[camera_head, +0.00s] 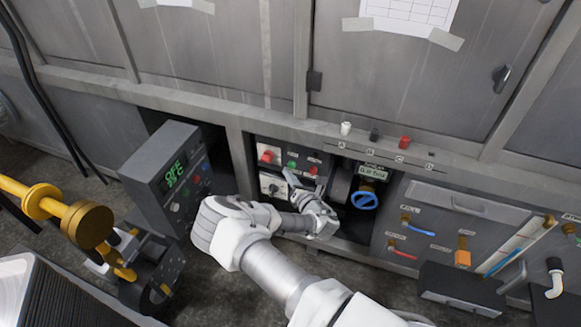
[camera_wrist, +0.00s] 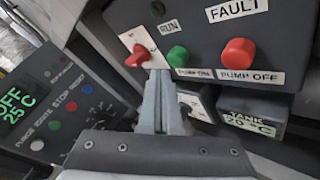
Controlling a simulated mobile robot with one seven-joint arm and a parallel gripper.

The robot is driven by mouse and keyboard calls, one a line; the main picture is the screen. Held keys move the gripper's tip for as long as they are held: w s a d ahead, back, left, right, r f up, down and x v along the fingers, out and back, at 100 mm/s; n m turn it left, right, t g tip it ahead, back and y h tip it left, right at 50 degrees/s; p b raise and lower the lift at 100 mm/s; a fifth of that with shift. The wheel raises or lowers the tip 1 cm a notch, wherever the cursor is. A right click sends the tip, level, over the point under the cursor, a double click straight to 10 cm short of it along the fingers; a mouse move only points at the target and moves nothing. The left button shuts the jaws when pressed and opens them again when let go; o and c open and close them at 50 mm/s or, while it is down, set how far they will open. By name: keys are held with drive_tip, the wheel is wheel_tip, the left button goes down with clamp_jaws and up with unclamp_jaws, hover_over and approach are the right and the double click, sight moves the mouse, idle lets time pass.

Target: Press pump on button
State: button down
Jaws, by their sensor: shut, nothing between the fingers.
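The green PUMP ON button (camera_wrist: 177,54) sits on a dark grey panel in the wrist view, with its label (camera_wrist: 194,73) under it. The button also shows small in the head view (camera_head: 292,165). My gripper (camera_wrist: 161,74) is shut and empty. In the wrist view its fingertips are just below and left of the green button and overlap the label's left end. I cannot tell whether they touch the panel. In the head view my gripper (camera_head: 289,175) is in front of the panel.
The red PUMP OFF button (camera_wrist: 238,53) is right of the green one. A red knob (camera_wrist: 137,56) on a white plate is close on the left. A control box with a green display (camera_head: 172,172) stands left. A blue valve wheel (camera_head: 364,200) is at the right.

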drive_tip(key=shift+w, duration=0.2)
drive_tip(key=shift+w+d, duration=0.15)
drive_tip(key=shift+w, duration=0.1)
drive_tip(key=shift+w+d+b, duration=0.15)
drive_tip(key=shift+w+b, duration=0.3)
drive_tip(key=shift+b, duration=0.05)
idle(0.6)
idle(0.4)
drive_tip(key=shift+s+a, duration=0.3)
drive_tip(key=shift+s, duration=0.6)
drive_tip(key=s, duration=0.1)
drive_tip(key=s+a+p, duration=0.1)
drive_tip(key=s, duration=0.2)
drive_tip(key=shift+s+a, duration=0.35)
idle(0.5)
